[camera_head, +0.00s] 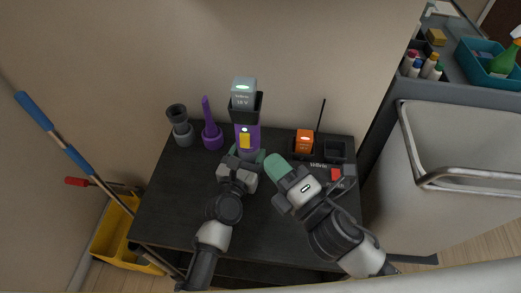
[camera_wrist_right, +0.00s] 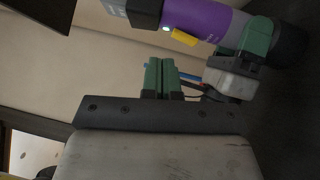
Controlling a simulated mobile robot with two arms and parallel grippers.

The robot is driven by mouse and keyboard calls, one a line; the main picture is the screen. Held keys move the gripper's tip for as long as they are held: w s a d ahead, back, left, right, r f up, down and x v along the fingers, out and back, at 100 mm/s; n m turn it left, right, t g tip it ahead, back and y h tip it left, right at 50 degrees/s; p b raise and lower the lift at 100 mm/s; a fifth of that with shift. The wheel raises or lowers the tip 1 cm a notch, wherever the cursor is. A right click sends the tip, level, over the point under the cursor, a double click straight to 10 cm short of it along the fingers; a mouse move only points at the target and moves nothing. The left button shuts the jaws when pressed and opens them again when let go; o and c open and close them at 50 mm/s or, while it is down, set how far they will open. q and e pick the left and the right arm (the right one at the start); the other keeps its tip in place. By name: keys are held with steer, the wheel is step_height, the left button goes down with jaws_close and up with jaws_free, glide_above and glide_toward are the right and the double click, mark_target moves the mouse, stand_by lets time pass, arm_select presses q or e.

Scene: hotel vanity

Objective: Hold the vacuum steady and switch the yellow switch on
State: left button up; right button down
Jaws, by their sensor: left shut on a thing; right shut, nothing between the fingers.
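The handheld vacuum (camera_head: 248,134) stands upright on the dark table, purple with a grey battery (camera_head: 243,91) on top. Its yellow switch (camera_head: 244,141) faces me. It also shows across the top of the right wrist view (camera_wrist_right: 208,16), with the yellow switch (camera_wrist_right: 185,38) and a small lit spot beside it. My left gripper (camera_head: 247,156) is shut around the vacuum's lower body, below the switch; its green finger shows in the wrist view (camera_wrist_right: 258,40). My right gripper (camera_head: 273,162) is shut and empty, just right of the vacuum and apart from it. Its closed green fingers (camera_wrist_right: 160,78) point toward the vacuum's side.
A grey nozzle (camera_head: 180,126) and a purple nozzle (camera_head: 211,134) stand left of the vacuum. An orange battery (camera_head: 304,141) sits in a black charger at right, with a red item (camera_head: 336,174) nearby. A cart with a teal bin (camera_head: 470,62) stands at right.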

arm_select(q)
steer(key=shift+f, duration=0.1)
arm_select(e)
steer(key=shift+s+d+r, duration=0.1)
steer(key=shift+s+d, duration=0.3)
steer(key=shift+s, duration=0.2)
steer(key=shift+s+d+r, duration=0.1)
steer(key=shift+s+d, duration=0.3)
steer(key=shift+s, duration=0.2)
arm_select(q)
steer(key=o, duration=1.3)
